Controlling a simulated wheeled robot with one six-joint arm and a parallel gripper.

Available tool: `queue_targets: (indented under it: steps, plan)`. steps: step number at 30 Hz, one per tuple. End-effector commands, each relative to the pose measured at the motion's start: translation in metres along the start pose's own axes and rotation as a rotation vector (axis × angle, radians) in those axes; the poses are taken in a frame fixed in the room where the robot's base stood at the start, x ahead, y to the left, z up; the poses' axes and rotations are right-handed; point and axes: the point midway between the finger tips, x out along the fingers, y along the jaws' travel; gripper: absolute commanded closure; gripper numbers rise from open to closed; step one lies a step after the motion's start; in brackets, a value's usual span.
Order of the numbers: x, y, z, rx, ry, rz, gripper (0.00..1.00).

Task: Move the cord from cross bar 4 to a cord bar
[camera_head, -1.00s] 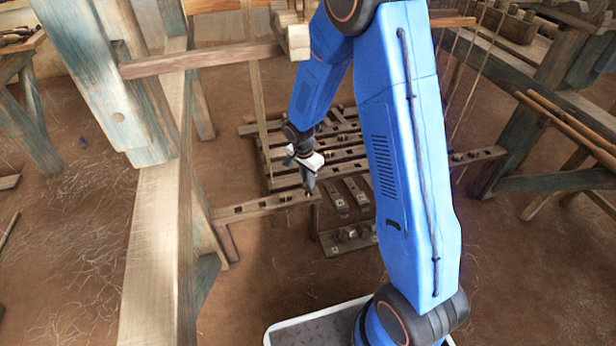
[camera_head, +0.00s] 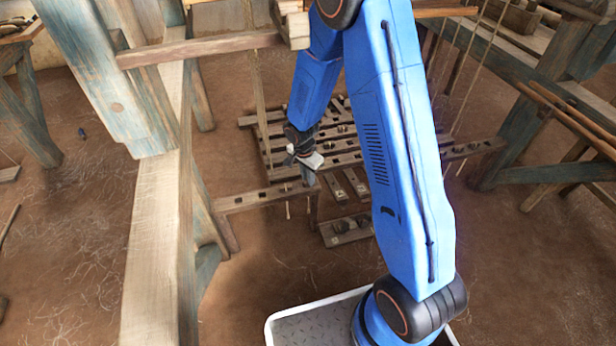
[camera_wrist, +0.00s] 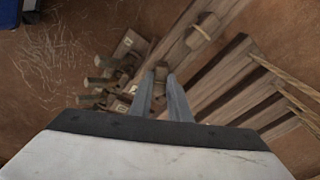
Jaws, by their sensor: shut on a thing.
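My gripper (camera_head: 311,180) is low over the near edge of the slatted wooden frame, by a long bar with square holes (camera_head: 240,205). In the wrist view its two fingers (camera_wrist: 161,72) are close together, shut on a small brown thing at their tips, which I take to be the cord. Thin pale strands hang below the holed bar, one left of the gripper (camera_head: 288,210) and one just below it. I cannot tell which is cross bar 4.
Tan ropes (camera_head: 257,95) run down to the frame's left side, and others (camera_wrist: 285,75) cross the wrist view's right. Short pedals and a low block (camera_head: 345,229) lie below the frame. A thick loom post (camera_head: 150,250) stands left. Bare floor is open between.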

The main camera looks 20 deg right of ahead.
Motion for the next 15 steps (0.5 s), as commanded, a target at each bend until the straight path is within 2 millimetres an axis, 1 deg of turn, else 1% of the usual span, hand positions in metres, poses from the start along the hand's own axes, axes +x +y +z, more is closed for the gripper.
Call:
queue_targets:
  steps: [10, 11, 12, 13, 15]
  plan:
    - [-0.0001, -0.0001, 0.0000, 0.000, 0.000, 0.000, 1.00]
    - [-0.0001, 0.0000, 0.0000, 0.000, 0.000, 0.000, 0.77]
    - [-0.0001, 0.0000, 0.0000, 0.000, 0.000, 0.000, 0.67]
    - [-0.0001, -0.0001, 0.0000, 0.000, 0.000, 0.000, 0.62]
    - [-0.0001, -0.0001, -0.0001, 0.000, 0.000, 0.000, 0.62]
